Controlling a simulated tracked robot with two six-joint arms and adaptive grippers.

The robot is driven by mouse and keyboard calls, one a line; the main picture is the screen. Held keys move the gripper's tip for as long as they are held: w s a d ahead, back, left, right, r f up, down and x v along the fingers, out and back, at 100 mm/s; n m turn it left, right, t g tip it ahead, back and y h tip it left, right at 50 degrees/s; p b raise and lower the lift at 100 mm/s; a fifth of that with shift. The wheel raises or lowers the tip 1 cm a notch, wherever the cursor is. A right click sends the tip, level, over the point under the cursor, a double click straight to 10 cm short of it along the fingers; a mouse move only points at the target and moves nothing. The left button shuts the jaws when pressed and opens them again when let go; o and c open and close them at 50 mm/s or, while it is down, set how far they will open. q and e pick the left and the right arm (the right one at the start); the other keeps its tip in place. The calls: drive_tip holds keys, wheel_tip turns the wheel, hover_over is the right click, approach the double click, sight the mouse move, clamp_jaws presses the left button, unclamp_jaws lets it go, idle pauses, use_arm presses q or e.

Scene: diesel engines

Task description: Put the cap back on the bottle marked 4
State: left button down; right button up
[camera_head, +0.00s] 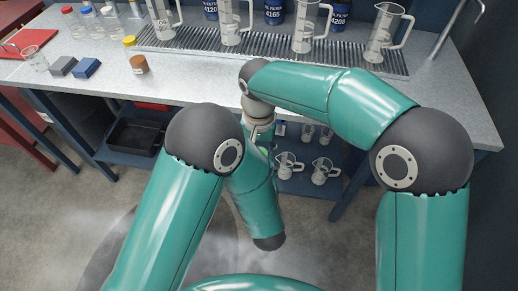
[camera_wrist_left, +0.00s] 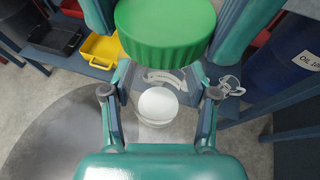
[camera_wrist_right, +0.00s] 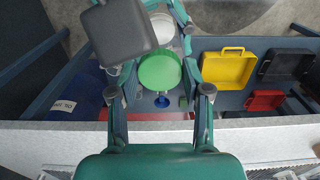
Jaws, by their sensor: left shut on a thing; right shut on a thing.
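In the left wrist view, my left gripper (camera_wrist_left: 158,82) is shut on a clear bottle (camera_wrist_left: 158,118) with something round and white showing in it. The large green cap (camera_wrist_left: 165,35) covers the top of that view, close to the camera. In the right wrist view, my right gripper (camera_wrist_right: 160,72) is shut on the green cap (camera_wrist_right: 159,74), and a pale, clear vessel (camera_wrist_right: 161,27) shows just beyond it. I cannot tell whether cap and bottle touch. No number 4 is readable.
The bench (camera_head: 200,85) holds a drip rack with several jugs (camera_head: 230,25), capped bottles (camera_head: 90,22) at the left, an amber jar (camera_head: 139,65) and a blue block (camera_head: 86,67). A yellow bin (camera_wrist_right: 228,68) lies below the bench edge.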

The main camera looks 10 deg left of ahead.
drive_tip(key=shift+m, duration=0.5)
drive_tip(key=o, duration=1.3)
drive_tip(key=shift+r, duration=2.25)
